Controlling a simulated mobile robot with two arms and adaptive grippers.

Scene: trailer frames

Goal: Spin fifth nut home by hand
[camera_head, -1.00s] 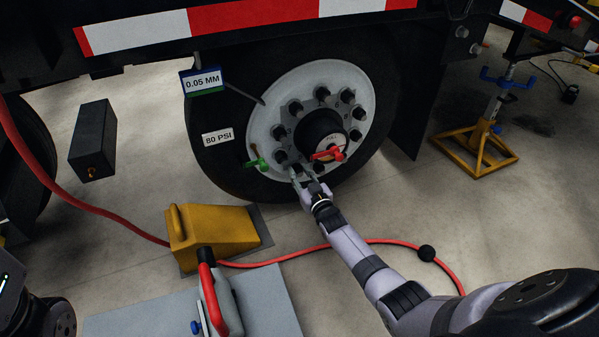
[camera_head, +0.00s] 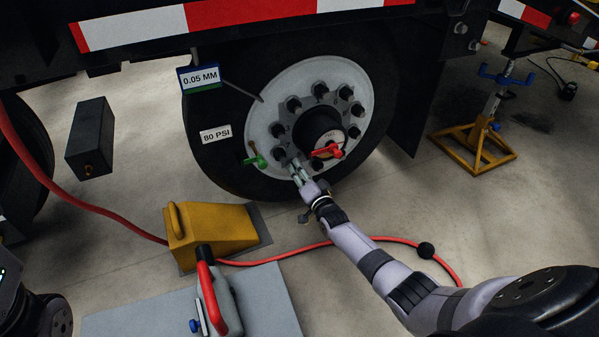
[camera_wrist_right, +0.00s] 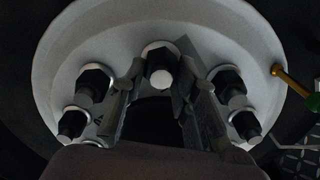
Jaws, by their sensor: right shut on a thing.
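The wheel's pale rim (camera_head: 276,86) carries a ring of dark nuts on studs around a black hub (camera_head: 318,128). My right gripper (camera_head: 297,170) reaches the rim's lower left from below. In the right wrist view its two fingers (camera_wrist_right: 160,80) stand either side of one dark nut (camera_wrist_right: 159,59) with a pale stud end, and are shut on it. Other dark nuts, such as one at the left (camera_wrist_right: 95,82) and one at the right (camera_wrist_right: 228,82), flank the fingers. The held nut is mostly hidden in the head view. My left gripper is out of view.
A green pointer (camera_head: 256,160) is left of the gripper and a red one (camera_head: 328,150) is on the hub. A yellow chock (camera_head: 215,235), a red-handled tool (camera_head: 213,300) and a red hose (camera_head: 385,240) lie below. A yellow stand (camera_head: 474,147) is at right.

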